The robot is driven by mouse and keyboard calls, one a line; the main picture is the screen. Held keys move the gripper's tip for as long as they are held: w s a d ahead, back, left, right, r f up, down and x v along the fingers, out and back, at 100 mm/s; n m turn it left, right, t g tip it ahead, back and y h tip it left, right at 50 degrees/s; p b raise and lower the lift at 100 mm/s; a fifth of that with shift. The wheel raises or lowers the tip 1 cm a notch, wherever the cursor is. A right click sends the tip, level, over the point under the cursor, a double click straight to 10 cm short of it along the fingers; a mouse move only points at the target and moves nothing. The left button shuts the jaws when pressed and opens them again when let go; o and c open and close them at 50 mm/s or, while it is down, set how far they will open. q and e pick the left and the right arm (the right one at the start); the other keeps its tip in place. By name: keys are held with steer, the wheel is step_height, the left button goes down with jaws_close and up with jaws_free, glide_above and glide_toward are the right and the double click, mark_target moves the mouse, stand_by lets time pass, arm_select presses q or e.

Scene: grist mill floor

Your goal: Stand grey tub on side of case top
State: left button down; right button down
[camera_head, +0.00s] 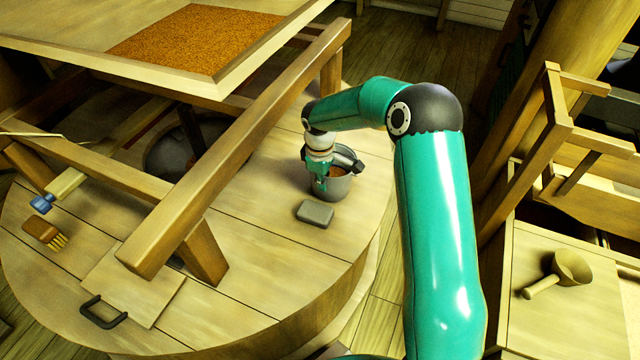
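The grey tub (343,187) stands upright on the round wooden case top (262,262), near its right edge, with something orange-brown inside. My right arm reaches over from the right, and its teal gripper (321,183) points down at the tub's left rim. The gripper covers part of the rim and wall. I cannot tell whether its fingers are closed on the rim or only beside it. My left gripper is not in view.
A small grey block (314,212) lies just in front of the tub. A wooden beam frame (235,150) crosses the case top to the left. A brush (42,231) and a board with a black handle (130,285) lie front left.

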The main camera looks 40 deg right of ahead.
steer(key=c, duration=1.3)
jaws_free()
steer(key=shift+r, duration=0.15)
steer(key=r+p, duration=0.1)
steer(key=r, duration=0.3)
steer(key=r+p, duration=0.1)
steer(key=r, duration=0.2)
steer(key=a+r+p, duration=0.1)
steer(key=r, duration=0.3)
steer(key=shift+s+r, duration=0.15)
steer(key=shift+r, duration=0.2)
